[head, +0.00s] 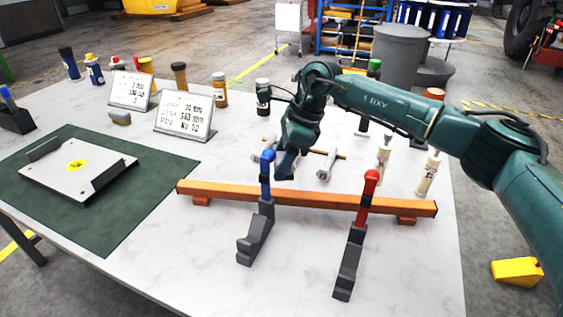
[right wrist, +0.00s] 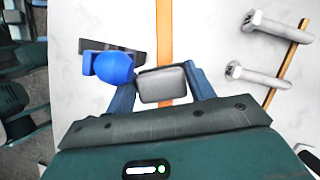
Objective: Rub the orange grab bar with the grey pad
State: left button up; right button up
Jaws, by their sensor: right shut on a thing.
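The orange grab bar (head: 320,198) lies across the front of the white table on short orange feet; it also shows in the right wrist view (right wrist: 164,35). My right gripper (head: 285,168) is at the bar's back side, close to the blue-knobbed clamp (head: 267,165). In the right wrist view its blue fingers (right wrist: 160,88) are shut on the grey pad (right wrist: 162,84). The pad covers part of the bar there; I cannot tell if they touch. The blue knob (right wrist: 113,68) appears right beside the left finger. My left gripper is not in view.
A red-knobbed clamp (head: 370,185) stands at the bar's right part. Metal bolts (head: 327,165) lie behind the bar. A green mat (head: 150,175) with a plate (head: 78,170) is at left. Signs (head: 184,115) and bottles (head: 219,90) stand behind.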

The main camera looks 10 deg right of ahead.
jog(key=shift+r, duration=0.15)
jog(key=shift+r+p, duration=0.75)
jog(key=shift+r, duration=0.7)
jog(key=shift+f, duration=0.1)
